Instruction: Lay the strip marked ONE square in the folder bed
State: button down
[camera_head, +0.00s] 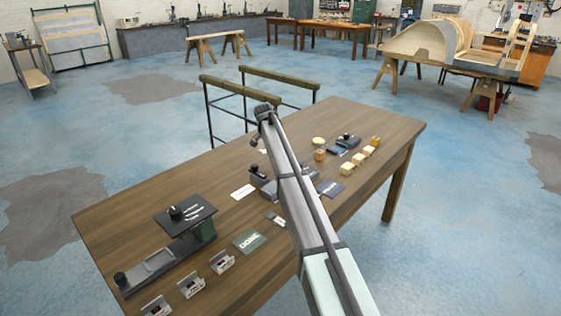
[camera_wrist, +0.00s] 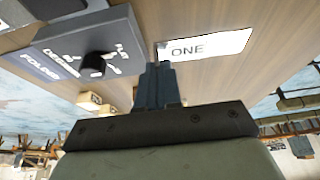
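The white strip marked ONE (camera_wrist: 205,46) shows in the wrist view, just beyond my fingertips. My gripper (camera_wrist: 160,66) has its fingers close together at the strip's left end. I cannot tell whether they pinch the strip or only overlap it in the picture. In the head view my gripper (camera_head: 254,141) is over the far side of the table, with a small pale piece (camera_head: 263,151) by it, partly hidden by my arm. The folder, a grey block with a black knob and degree marks (camera_wrist: 65,48), is left of my fingers in the wrist view. Its bed is not clearly visible.
The wooden table (camera_head: 140,210) holds a white card (camera_head: 243,191), a green card (camera_head: 250,241), a dark stand with a plate (camera_head: 187,214), several grey holders (camera_head: 222,262) and wooden blocks (camera_head: 347,169). A padded rail stand (camera_head: 243,88) stands behind the table.

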jog(key=shift+f, duration=2.8)
jog(key=shift+f, duration=0.1)
jog(key=c, duration=1.6)
grip_release()
jog(key=v, duration=1.2)
jog(key=shift+d, duration=0.15)
